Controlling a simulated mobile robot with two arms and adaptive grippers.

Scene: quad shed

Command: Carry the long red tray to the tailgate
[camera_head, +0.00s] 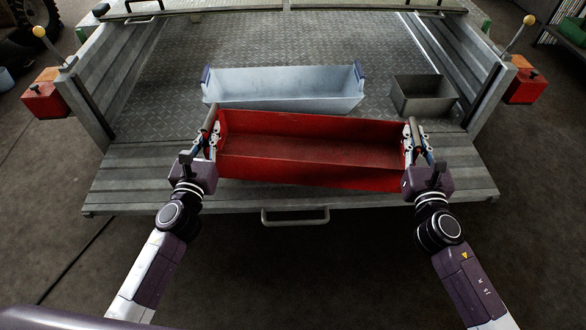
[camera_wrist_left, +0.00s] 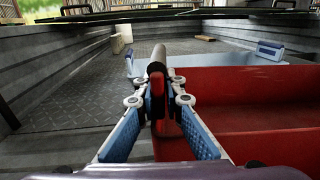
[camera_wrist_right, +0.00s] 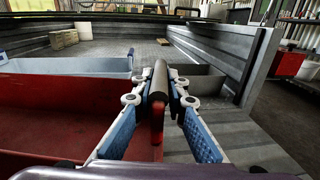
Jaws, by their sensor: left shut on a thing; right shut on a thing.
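The long red tray (camera_head: 310,149) is empty and lies across the head view, over the tailgate (camera_head: 350,201), a grey slatted ledge at the open end of the bed. Whether the tray touches the tailgate or hangs just above it, I cannot tell. My left gripper (camera_head: 208,140) is shut on the handle at the tray's left end; that dark bar shows between the fingers in the left wrist view (camera_wrist_left: 157,80). My right gripper (camera_head: 412,140) is shut on the handle at the right end, also seen in the right wrist view (camera_wrist_right: 159,85).
A pale blue tray (camera_head: 285,88) with blue handles stands on the bed (camera_head: 260,45) just behind the red tray. A small grey bin (camera_head: 424,95) stands to its right. Slatted side walls (camera_head: 95,85) flank the bed. Red boxes (camera_head: 45,95) hang outside.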

